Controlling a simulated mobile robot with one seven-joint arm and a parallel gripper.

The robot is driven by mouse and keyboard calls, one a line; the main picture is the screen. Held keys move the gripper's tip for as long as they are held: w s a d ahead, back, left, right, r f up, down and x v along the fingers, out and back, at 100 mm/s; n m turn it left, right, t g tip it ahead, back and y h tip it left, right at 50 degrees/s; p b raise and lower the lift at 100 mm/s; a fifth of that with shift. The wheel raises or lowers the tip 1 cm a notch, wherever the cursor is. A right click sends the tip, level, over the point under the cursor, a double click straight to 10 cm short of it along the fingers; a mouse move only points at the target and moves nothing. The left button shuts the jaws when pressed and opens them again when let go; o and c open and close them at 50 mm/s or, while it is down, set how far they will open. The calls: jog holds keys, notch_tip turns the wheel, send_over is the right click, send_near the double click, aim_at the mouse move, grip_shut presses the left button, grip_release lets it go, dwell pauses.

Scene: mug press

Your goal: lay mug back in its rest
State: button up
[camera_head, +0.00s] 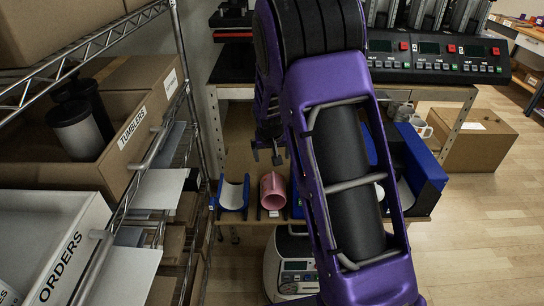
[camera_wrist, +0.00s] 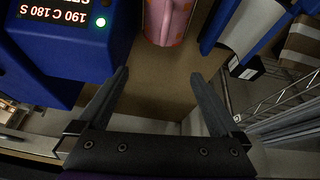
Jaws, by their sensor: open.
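A pink mug (camera_head: 272,191) lies on its side on the wooden bench, its open end toward the head camera. Its near part also shows at the top of the wrist view (camera_wrist: 168,22). A blue cradle with a pale curved lining (camera_head: 233,196) stands just left of the mug, apart from it; in the wrist view the cradle (camera_wrist: 252,28) is on the right.
A blue press with a lit display (camera_wrist: 68,30) is close left in the wrist view. A wire rack with boxes (camera_head: 130,130) stands at the left. White mugs (camera_head: 415,120) stand at the back right. My arm hides the bench's middle.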

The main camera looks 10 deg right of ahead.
jog(key=shift+r+p, duration=0.6)
jog(key=shift+r, duration=0.7)
